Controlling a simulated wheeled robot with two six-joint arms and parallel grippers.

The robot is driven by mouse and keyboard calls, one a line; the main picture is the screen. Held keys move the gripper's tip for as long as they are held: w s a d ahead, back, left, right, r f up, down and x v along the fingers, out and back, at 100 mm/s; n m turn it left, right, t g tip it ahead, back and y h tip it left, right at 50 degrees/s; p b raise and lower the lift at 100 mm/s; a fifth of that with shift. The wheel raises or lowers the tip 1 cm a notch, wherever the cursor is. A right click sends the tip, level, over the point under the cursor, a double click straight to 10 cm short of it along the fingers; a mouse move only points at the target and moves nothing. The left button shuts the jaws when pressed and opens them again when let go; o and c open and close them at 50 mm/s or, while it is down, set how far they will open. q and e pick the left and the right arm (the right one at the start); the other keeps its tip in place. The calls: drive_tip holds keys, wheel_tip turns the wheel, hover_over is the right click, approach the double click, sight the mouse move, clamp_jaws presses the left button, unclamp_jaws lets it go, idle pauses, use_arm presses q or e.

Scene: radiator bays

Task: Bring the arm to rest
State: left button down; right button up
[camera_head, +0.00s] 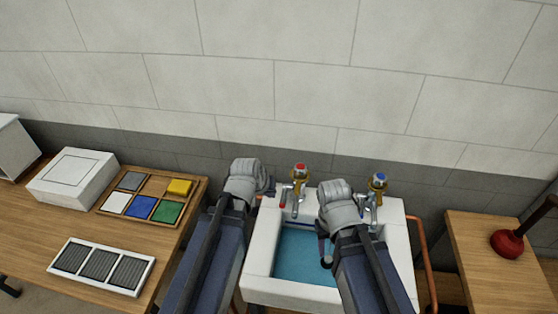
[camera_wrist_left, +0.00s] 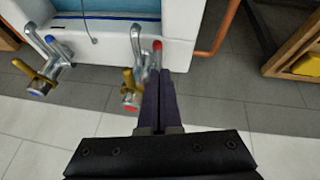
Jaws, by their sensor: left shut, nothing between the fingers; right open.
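My left arm comes up on the left of the white sink, and its gripper (camera_head: 267,187) is just left of the red-marked tap (camera_head: 299,172). In the left wrist view my left gripper (camera_wrist_left: 157,78) is shut and empty, its fingertips close beside the red-marked tap (camera_wrist_left: 130,98); I cannot tell whether they touch. My right arm reaches over the right part of the sink. My right gripper (camera_head: 325,252) is open and mostly hidden by its own arm, over the basin.
The sink (camera_head: 255,262) holds blue water. A blue-marked tap (camera_head: 377,182) stands close to my right wrist. A copper pipe (camera_head: 424,252) runs at the right.

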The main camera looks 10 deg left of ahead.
use_arm(q)
drive_tip(key=s+d+f+m+g+y, duration=0.1)
drive_tip(key=s+d+m+g, duration=0.1)
drive_tip(key=s, duration=0.5)
drive_tip(key=s+d+f+m+g+y+b, duration=0.1)
drive_tip(key=s+d+f+m+g+y, duration=0.1)
drive_tip(key=s+d, duration=0.3)
drive_tip(key=shift+s+d+f+m+g, duration=0.25)
drive_tip(key=shift+s+d+m+g, duration=0.2)
drive_tip(key=shift+s+g, duration=0.5)
